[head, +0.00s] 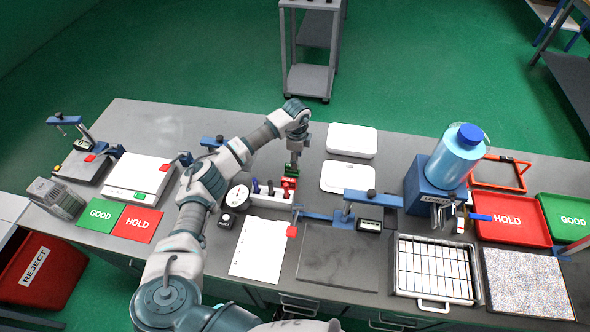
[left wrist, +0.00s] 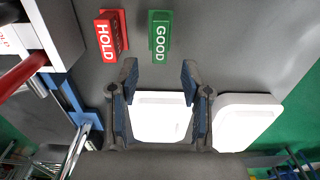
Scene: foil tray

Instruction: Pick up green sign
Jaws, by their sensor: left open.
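The green sign (left wrist: 159,37) is a small block lettered GOOD, standing on the grey bench in the left wrist view. A red block lettered HOLD (left wrist: 109,36) stands beside it on the left, with a gap between. In the head view the green sign (head: 291,170) shows just below my left gripper (head: 294,162), partly hidden by it. In the left wrist view my left gripper (left wrist: 159,72) has its two fingers apart with nothing between the tips. The green sign lies beyond the fingertips, roughly in line with the opening. My right gripper is not in view.
Two white shallow boxes (head: 352,140) (head: 347,177) lie right of my left gripper. A white rack with several markers (head: 268,201) stands close in front. A green GOOD mat (head: 100,215) and red HOLD mat (head: 137,224) lie left. A wire-grid tray (head: 434,300) is at right.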

